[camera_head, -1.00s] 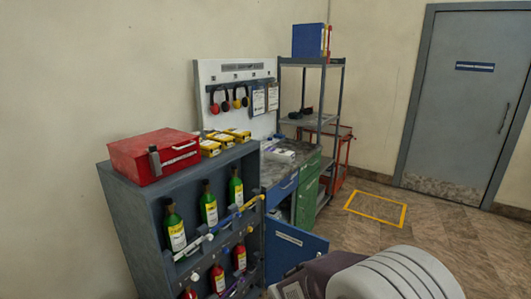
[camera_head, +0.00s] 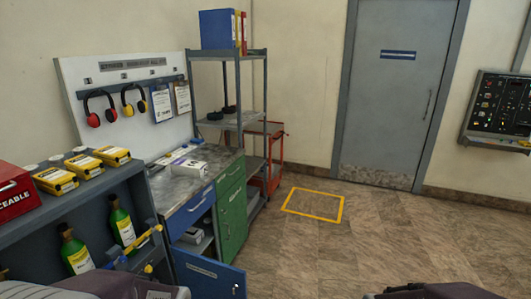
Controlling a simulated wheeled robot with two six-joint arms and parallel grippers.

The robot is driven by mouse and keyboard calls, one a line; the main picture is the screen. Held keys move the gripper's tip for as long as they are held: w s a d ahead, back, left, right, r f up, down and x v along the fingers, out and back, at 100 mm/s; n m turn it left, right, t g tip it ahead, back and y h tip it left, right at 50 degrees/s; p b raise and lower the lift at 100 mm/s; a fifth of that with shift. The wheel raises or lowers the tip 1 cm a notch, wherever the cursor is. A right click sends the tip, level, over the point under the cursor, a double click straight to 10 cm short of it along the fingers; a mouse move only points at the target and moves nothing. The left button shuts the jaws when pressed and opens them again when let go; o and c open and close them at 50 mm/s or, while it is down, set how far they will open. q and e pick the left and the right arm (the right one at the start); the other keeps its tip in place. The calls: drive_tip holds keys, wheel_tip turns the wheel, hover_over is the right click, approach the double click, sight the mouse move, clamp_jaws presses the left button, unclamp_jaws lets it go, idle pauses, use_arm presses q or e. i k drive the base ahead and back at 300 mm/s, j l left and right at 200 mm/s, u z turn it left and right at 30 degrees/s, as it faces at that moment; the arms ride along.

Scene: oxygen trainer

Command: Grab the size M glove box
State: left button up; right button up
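No box that I can read as size M glove box shows in the head view. A white box (camera_head: 187,168) lies on the grey workbench (camera_head: 178,188), with flatter pale boxes (camera_head: 174,155) behind it. Parts of my arms show at the bottom left and bottom right edges. Neither gripper's fingertips are in view.
A dark shelf unit (camera_head: 38,233) with bottles, yellow boxes (camera_head: 82,166) and a red case (camera_head: 12,192) stands at left. A metal rack (camera_head: 240,122) and red cart (camera_head: 268,160) stand beyond the bench. Floor is clear around the yellow square (camera_head: 315,205).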

sight(183, 167)
drive_tip(key=i+l+z, duration=0.2)
drive_tip(key=i, duration=0.3)
drive_tip(key=i+l+z, duration=0.15)
drive_tip(key=i, duration=0.3)
drive_tip(key=i+l+z, duration=0.2)
drive_tip(key=i, duration=0.3)
drive_tip(key=i+u, duration=0.9)
drive_tip(key=i+l+u, duration=0.2)
drive_tip(key=u, duration=0.25)
drive_tip(key=i+u, duration=0.2)
drive_tip(key=u, duration=0.2)
drive_tip(key=i+u, duration=0.25)
drive_tip(key=u, duration=0.2)
drive_tip(key=i+l+u, duration=0.1)
drive_tip(key=u, duration=0.3)
drive_tip(key=i+l+u, duration=0.2)
drive_tip(key=u, duration=0.25)
drive_tip(key=i+l+u, duration=0.25)
drive_tip(key=u, duration=0.15)
